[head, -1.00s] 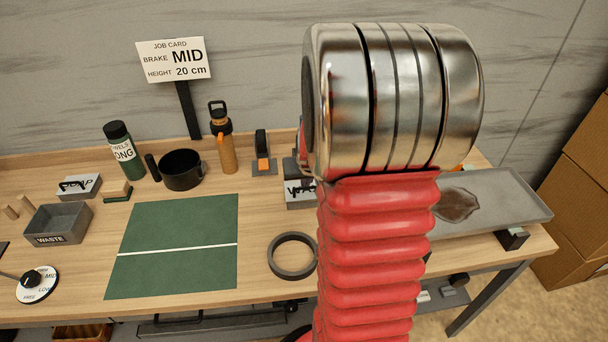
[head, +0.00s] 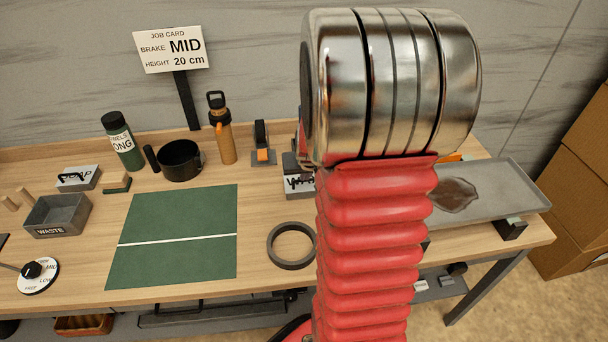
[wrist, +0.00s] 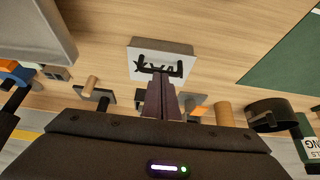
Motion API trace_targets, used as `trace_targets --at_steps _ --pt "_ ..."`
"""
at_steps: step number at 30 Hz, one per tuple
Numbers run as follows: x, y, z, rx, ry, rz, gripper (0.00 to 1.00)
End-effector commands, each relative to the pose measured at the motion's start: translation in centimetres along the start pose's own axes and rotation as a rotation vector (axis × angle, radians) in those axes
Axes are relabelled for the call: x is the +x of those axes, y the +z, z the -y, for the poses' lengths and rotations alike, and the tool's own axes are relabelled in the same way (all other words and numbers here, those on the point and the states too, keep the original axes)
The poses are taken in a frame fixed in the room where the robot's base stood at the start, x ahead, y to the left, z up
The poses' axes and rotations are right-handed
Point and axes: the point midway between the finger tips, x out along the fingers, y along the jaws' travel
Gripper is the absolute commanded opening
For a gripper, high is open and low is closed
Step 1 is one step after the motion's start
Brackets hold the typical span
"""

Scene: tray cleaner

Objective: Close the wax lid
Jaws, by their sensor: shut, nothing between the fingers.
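The grey wax box (head: 298,186) stands on the bench in the head view, largely hidden behind my red arm; part of its WAX lettering shows. In the wrist view, its pale lettered face (wrist: 146,68) is upside down with a black handle (wrist: 160,70) across it. My gripper (wrist: 163,78) is shut and empty, its fingertips over the handle area in that view. I cannot tell whether they touch it. How far the lid is open cannot be told from these frames. The gripper is hidden in the head view.
A dark ring (head: 291,246) and a green mat (head: 175,262) lie left of my arm. A grey tray (head: 505,190) with a brown stain is on the right. A black pot (head: 180,161), an orange bottle (head: 222,130) and a small black-orange stand (head: 262,148) are behind.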

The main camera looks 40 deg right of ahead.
Motion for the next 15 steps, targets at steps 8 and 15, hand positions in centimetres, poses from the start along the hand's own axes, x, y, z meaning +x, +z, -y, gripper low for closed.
trace_targets --at_steps 8,15 --pt "-2.5 -1.9 0.0 -0.001 -0.001 -0.003 0.0" --pt "-5.4 -2.1 0.0 -0.001 0.0 -0.008 0.0"
